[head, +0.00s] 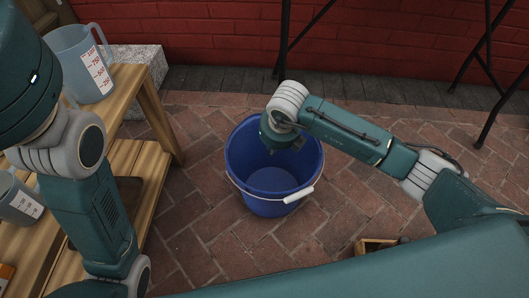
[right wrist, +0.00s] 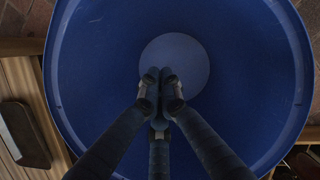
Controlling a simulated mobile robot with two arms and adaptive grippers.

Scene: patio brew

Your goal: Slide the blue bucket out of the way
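The blue bucket (head: 240,160) stands upright on the brick floor in the middle of the head view, its white-gripped wire handle lying down along the front. My right arm reaches in from the right, and its hand hangs over the bucket's back rim and opening. In the right wrist view, my right gripper (right wrist: 160,78) has its fingertips together with nothing between them, over the bucket's inside (right wrist: 100,60). The bucket looks empty. Whether the fingers touch it I cannot tell. My left arm is at the left of the head view; its gripper is out of view.
A wooden bench (head: 150,105) with a measuring jug (head: 72,60) and a second jug (head: 20,205) stands left of the bucket. A wooden box (head: 372,246) lies at the front right. Dark metal legs (head: 283,40) stand behind. Brick floor around the bucket is mostly clear.

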